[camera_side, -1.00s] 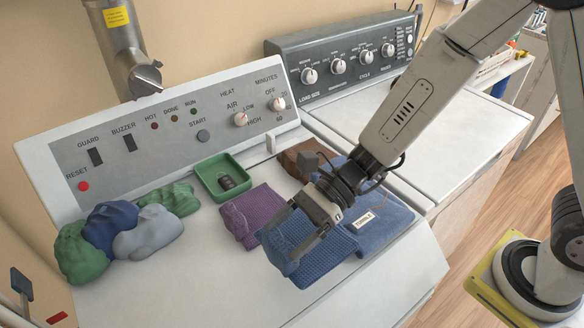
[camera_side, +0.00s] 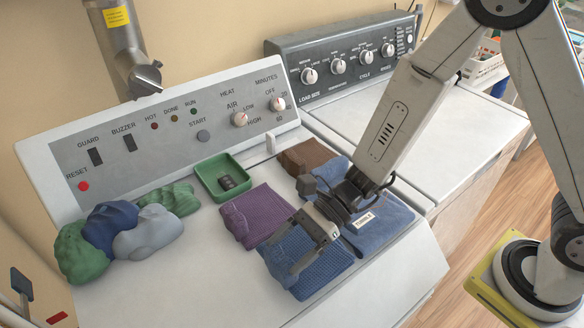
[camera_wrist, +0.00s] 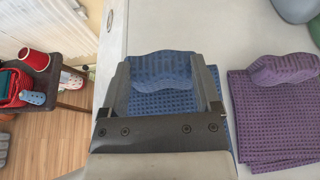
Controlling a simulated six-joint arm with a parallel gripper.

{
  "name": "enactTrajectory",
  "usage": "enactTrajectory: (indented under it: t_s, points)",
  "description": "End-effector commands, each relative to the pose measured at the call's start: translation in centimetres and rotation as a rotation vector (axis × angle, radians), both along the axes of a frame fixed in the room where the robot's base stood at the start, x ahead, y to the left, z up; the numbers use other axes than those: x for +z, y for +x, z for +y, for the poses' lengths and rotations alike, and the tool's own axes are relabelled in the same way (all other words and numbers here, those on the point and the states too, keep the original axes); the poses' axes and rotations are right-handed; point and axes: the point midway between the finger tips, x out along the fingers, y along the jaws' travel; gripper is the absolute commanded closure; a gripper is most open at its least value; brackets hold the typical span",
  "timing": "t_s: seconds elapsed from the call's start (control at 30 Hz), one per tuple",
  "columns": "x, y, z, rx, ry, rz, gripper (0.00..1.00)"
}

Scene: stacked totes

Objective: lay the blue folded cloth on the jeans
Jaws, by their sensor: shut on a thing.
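The blue folded cloth (camera_side: 318,272) is a waffle-weave square lying at the front of the white machine top. My gripper (camera_side: 308,240) is over its left part, shut on a raised fold of it. In the wrist view the blue cloth (camera_wrist: 162,98) bulges up between the two fingers of my gripper (camera_wrist: 165,88). The jeans (camera_side: 385,222), folded blue denim with a pale label, lie behind and to the right of the cloth, partly hidden by my arm.
A purple folded cloth (camera_side: 262,207) lies just left of the blue one, with a brown cloth (camera_side: 305,155) further back. A green tray (camera_side: 215,172) holds small dark items. Crumpled green, blue and grey cloths (camera_side: 148,238) lie at the left. The front right corner is bare.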

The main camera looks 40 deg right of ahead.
Motion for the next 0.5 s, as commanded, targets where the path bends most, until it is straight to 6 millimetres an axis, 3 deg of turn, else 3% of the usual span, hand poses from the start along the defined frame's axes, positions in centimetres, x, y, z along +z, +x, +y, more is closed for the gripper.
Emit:
enactTrajectory:
  t_s: [0.5]
  points:
    - [-3.4, 0.0, 0.0, -0.001, 0.000, 0.002, 0.85]
